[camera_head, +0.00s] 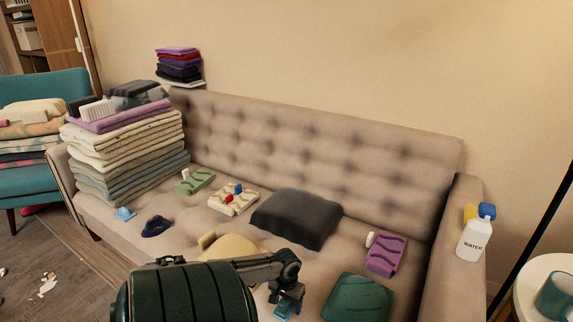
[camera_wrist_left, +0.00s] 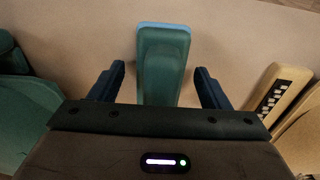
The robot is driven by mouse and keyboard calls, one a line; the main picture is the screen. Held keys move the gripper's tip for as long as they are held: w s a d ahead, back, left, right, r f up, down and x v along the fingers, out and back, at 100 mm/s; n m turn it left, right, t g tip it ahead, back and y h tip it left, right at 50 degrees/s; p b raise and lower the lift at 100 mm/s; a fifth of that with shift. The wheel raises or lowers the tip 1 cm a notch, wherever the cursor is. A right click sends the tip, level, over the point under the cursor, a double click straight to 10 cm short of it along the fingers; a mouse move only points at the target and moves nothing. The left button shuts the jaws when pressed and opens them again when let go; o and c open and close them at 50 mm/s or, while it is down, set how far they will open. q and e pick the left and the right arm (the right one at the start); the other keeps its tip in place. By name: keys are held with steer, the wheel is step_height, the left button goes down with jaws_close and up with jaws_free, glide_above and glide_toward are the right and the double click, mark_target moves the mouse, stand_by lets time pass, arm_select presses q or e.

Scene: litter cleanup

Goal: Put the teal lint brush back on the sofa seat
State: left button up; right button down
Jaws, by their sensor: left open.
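The teal lint brush (camera_wrist_left: 163,62) shows in the left wrist view, with a teal body and a light blue edge at its far end. It lies on a beige surface that looks like the sofa seat (camera_head: 190,222). My left gripper (camera_wrist_left: 160,72) is open, with one finger on each side of the brush and visible gaps between. In the head view my left gripper (camera_head: 288,302) is over the front of the seat, and a bit of light blue (camera_head: 281,316) shows beneath it. Whether the brush touches anything else is hidden. My right gripper is not in view.
A green cushion (camera_head: 357,299) lies to the right and a yellow cushion (camera_head: 232,247) to the left. A cream remote-like thing (camera_wrist_left: 277,92) is right of the brush. A grey cushion (camera_head: 297,217), a purple item (camera_head: 386,254) and folded blankets (camera_head: 125,155) also occupy the sofa.

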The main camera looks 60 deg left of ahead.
arm_select(q)
step_height(320, 180, up, 11)
steer(key=p, duration=0.2)
steer(key=shift+p, duration=0.35)
steer(key=shift+r, duration=0.4)
steer(key=s+d+f+m+t, duration=0.15)
steer(key=d+f, duration=0.25)
steer(key=d, duration=0.5)
steer(key=d+f+m+t, duration=0.2)
steer(key=d+f+m, duration=0.15)
steer(key=d, duration=0.65)
steer(key=s+d+f+m+g, duration=0.1)
steer(key=s+d+f+m, duration=0.1)
steer(key=s+d+f, duration=0.4)
steer(key=d+f, duration=0.5)
steer(key=shift+s+d+f+y, duration=0.15)
steer(key=shift+s+f+y, duration=0.05)
steer(key=shift+s+y, duration=0.2)
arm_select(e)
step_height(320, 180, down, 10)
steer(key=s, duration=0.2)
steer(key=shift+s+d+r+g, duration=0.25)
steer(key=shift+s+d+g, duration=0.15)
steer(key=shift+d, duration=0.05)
arm_select(q)
steer(key=shift+g, duration=0.25)
